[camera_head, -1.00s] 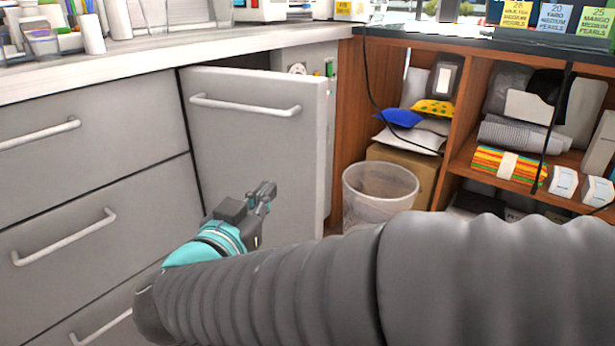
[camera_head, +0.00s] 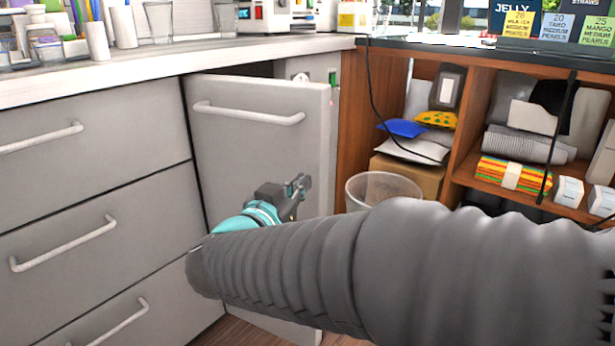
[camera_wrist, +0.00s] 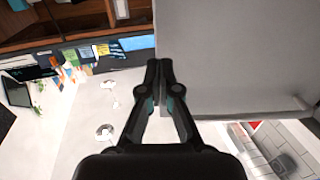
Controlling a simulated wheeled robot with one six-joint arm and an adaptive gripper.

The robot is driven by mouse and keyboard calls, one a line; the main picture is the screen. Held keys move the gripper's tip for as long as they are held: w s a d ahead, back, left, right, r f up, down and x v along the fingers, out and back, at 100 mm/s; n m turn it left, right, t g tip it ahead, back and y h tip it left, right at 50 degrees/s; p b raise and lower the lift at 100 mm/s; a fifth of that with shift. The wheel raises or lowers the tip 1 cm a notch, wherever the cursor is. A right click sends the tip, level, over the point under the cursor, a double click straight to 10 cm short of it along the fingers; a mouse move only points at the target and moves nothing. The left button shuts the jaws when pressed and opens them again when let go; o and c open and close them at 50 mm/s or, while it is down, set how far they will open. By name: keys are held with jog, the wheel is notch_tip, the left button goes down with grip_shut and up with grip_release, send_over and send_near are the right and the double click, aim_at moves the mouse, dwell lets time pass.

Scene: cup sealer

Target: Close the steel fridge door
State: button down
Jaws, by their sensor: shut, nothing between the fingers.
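The steel fridge door (camera_head: 262,150) is a grey panel with a bar handle (camera_head: 250,114) below the counter. It stands ajar: a dark gap and part of the fridge's inside show above its top edge. My gripper (camera_head: 303,182) is in front of the door's right half, below the handle, with its fingers shut and empty. In the wrist view the shut fingers (camera_wrist: 160,66) lie at the left edge of a large grey panel (camera_wrist: 235,55), which looks like the door. I cannot tell whether they touch it. My arm hides the door's lower part.
Grey drawers with bar handles (camera_head: 65,243) stand left of the door. A clear bin (camera_head: 382,188) and a wooden shelf unit (camera_head: 462,150) holding packets and boxes stand to the right. A light counter (camera_head: 160,58) runs above. A black cable (camera_head: 371,100) hangs by the shelf.

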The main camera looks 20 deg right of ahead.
aim_at(317, 169)
jog(key=shift+b+x, duration=0.3)
jog(key=shift+x, duration=1.95)
